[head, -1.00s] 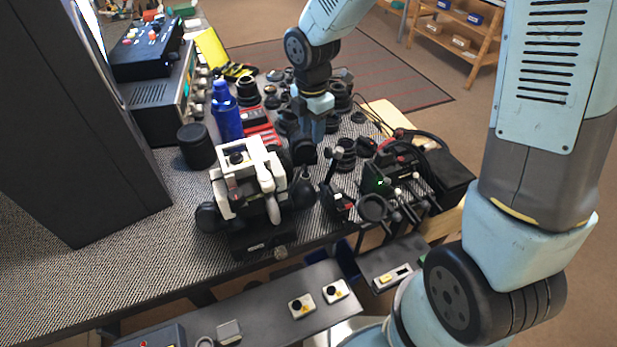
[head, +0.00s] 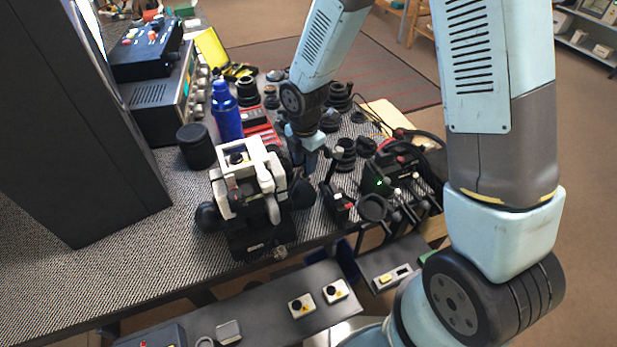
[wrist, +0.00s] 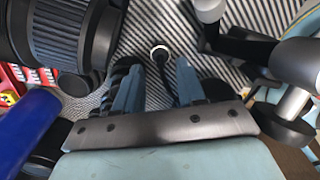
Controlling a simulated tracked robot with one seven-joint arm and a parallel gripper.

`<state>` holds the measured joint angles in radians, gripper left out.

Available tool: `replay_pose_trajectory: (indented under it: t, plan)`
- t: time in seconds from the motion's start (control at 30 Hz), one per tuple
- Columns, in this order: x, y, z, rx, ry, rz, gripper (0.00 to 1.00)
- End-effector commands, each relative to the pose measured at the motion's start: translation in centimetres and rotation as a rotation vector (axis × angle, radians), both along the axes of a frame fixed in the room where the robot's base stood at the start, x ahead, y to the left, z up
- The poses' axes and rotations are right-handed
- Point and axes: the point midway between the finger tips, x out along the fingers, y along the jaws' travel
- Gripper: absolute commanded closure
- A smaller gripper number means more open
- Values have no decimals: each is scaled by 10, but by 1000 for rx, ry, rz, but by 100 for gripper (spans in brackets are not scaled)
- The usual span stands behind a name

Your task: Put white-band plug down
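In the wrist view, the white-band plug (wrist: 159,51) shows as a small dark round piece with a pale ring and a dark stem or cable. It lies just beyond and between the fingertips of my gripper (wrist: 157,72). The two blue-grey fingers stand apart, with striped mat showing between them and the plug, so the gripper looks open. In the head view, my gripper (head: 306,160) is low over the bench, just right of the white-and-black device (head: 243,180). That device and my arm hide the plug there.
A blue bottle (head: 226,112) and a black cylinder (head: 195,146) stand left of my gripper. A dark fixture with rods (head: 375,207) stands close on its right. Several black lens rings (head: 346,152) crowd behind. The striped mat (head: 110,270) is clear at front left.

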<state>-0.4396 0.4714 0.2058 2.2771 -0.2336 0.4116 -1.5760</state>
Motion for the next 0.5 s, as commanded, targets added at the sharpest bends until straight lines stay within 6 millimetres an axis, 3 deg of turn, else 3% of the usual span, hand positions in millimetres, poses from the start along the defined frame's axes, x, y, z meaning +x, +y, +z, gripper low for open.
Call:
replay_pose_trajectory:
  t: [0.3,0.5]
  plan:
    - [-1,2,-38,-2,2,0,61]
    - [-1,2,-48,0,0,0,61]
